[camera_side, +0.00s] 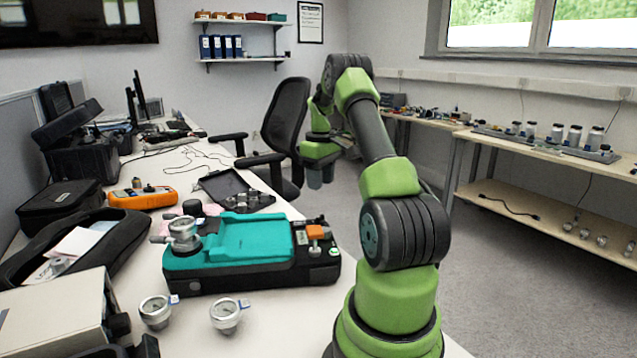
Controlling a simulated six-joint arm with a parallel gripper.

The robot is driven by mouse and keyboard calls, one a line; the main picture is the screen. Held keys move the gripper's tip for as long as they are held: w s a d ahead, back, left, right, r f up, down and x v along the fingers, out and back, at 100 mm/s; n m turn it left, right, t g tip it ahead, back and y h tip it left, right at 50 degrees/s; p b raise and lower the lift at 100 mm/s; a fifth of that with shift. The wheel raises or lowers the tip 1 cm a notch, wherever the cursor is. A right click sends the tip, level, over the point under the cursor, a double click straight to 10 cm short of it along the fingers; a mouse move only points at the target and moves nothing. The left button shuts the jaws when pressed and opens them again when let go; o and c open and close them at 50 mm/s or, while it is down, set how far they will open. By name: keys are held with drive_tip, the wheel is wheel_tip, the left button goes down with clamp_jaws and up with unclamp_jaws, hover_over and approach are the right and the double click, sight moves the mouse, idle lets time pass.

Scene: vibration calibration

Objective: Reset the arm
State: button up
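My green and black arm rises from its base at the lower right, bends at the top and reaches back toward the office chair. My gripper (314,178) hangs at the far end of the arm, pointing down over the floor between the white table and the chair. It shows small and grey, and its fingers cannot be made out. Nothing is visibly hanging from it. The teal and black calibrator (250,250) sits on the table, left of my base and apart from my gripper.
Two round gauges (226,314) stand in front of the calibrator. An orange meter (143,197), open black cases (122,240) and a beige box (60,315) crowd the table's left. A black chair (287,118) stands behind my gripper. Benches (540,150) line the right wall; floor between is clear.

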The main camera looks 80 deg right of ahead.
drive_tip(key=w+a+r+t, duration=0.1)
drive_tip(key=w+a+r, duration=0.2)
drive_tip(key=a+r, duration=0.3)
drive_tip(key=w+a+r+t+h, duration=0.1)
drive_tip(key=w+a+r, duration=0.15)
drive_tip(key=a, duration=0.55)
drive_tip(key=w+a+r+t, duration=0.1)
drive_tip(key=w+a+r, duration=0.2)
drive_tip(key=a+r, duration=0.35)
drive_tip(key=s+a+t+y, duration=0.1)
drive_tip(key=s+a+t, duration=0.1)
drive_tip(key=s+a, duration=0.3)
drive_tip(key=s+a+t+y, duration=0.2)
drive_tip(key=s+a, duration=0.4)
drive_tip(key=a, duration=0.7)
drive_tip(key=shift+s+a, duration=0.3)
